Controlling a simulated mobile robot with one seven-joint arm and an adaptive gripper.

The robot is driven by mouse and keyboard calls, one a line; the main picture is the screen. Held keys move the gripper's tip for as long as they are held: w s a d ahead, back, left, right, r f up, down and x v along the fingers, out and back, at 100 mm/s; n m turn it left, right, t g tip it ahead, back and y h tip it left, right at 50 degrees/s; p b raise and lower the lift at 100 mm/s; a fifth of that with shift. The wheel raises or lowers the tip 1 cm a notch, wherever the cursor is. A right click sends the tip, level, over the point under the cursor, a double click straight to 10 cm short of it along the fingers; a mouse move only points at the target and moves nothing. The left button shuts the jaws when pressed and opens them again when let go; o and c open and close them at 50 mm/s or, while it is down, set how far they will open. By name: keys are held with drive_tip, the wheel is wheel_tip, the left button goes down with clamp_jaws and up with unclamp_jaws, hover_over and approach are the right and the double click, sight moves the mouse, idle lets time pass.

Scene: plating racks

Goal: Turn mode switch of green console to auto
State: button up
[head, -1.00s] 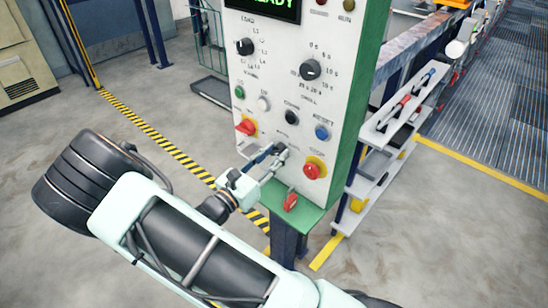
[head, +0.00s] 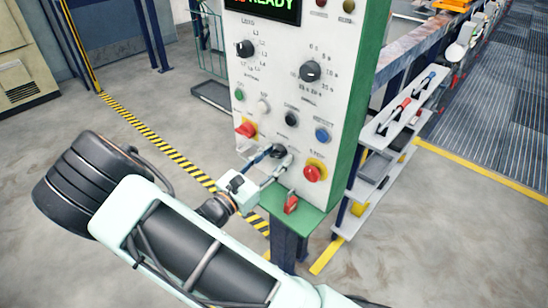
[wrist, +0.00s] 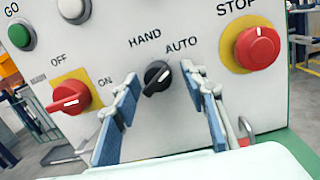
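The green console (head: 346,120) has a white front panel. Its mode switch is a black knob (wrist: 157,77) under the labels HAND and AUTO in the wrist view. The knob's pale line seems to slant up to the right, towards the AUTO side. In the head view the mode switch (head: 279,151) is low on the panel, just beyond the fingertips. My gripper (wrist: 160,84) is open, with one blue-padded finger on each side of the knob and gaps between. It also shows in the head view (head: 268,164). Nothing is held.
A red stop button (wrist: 257,48) on a yellow plate is to the right of the mode switch. A red OFF/ON switch (wrist: 69,97) is to its left. A red handle (head: 291,204) is at the panel's bottom edge. Shelves (head: 345,215) stand right of the console.

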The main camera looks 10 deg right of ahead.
drive_tip(key=v, duration=1.2)
drive_tip(key=shift+w, duration=0.1)
